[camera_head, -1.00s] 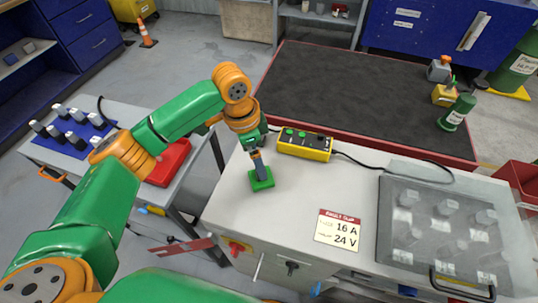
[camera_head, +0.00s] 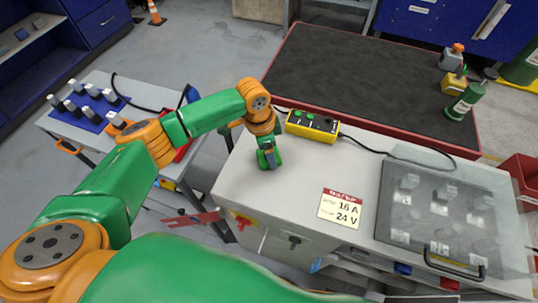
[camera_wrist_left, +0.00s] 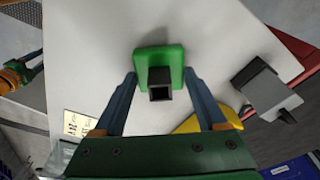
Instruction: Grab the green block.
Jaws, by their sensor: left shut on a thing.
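The green block (camera_wrist_left: 158,58) is a flat square piece with a dark square post standing up from it. In the left wrist view it sits between the two blue-grey fingers of my left gripper (camera_wrist_left: 160,76), whose tips are at its sides. My left gripper is shut on it. In the head view my left gripper (camera_head: 268,162) is low over the left part of the light grey table (camera_head: 300,190). There the block is largely hidden by the gripper. Whether the block touches the table is hard to tell. My right gripper is not in view.
A yellow button box (camera_head: 312,126) with a black cable stands just behind the gripper. A label card (camera_head: 341,208) lies to the right, then a clear-lidded case (camera_head: 440,215). A side table with a blue mat (camera_head: 88,107) is at left. The table's middle is clear.

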